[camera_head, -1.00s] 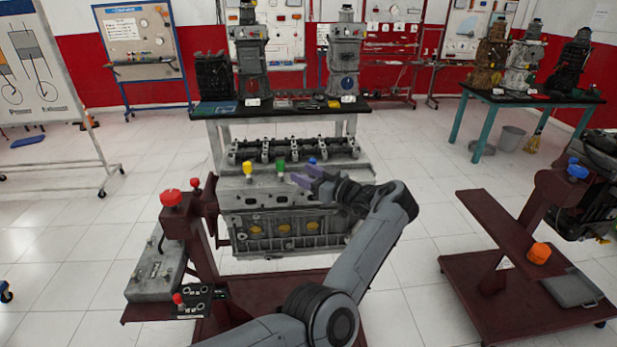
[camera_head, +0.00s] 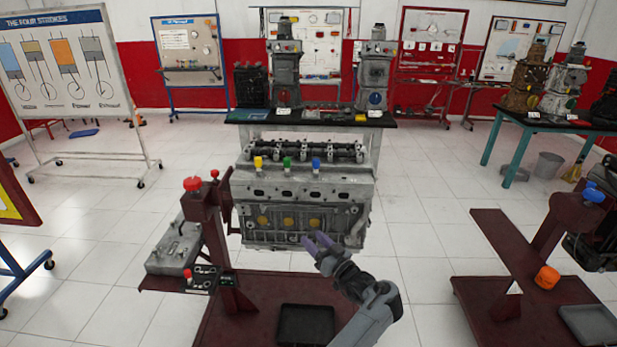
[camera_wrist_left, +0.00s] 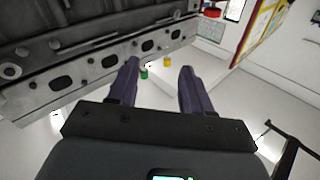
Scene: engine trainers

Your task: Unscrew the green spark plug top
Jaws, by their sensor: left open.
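The green spark plug top (camera_head: 287,163) stands upright on the engine block (camera_head: 300,187), between the yellow top (camera_head: 258,163) and the blue top (camera_head: 316,164). My left gripper (camera_head: 318,241) has purple fingers. It is open and empty in front of the lower engine side, below the tops and apart from them. In the left wrist view the open fingers (camera_wrist_left: 160,68) frame the green top (camera_wrist_left: 144,73) and the yellow top (camera_wrist_left: 168,62), both small and well beyond the fingertips. My right gripper is not in view.
A dark red stand with a red knob (camera_head: 192,184) rises left of the engine. A black tray (camera_head: 305,324) lies on the stand's base. A second dark red stand (camera_head: 505,250) is at the right. Open tiled floor lies between the stands.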

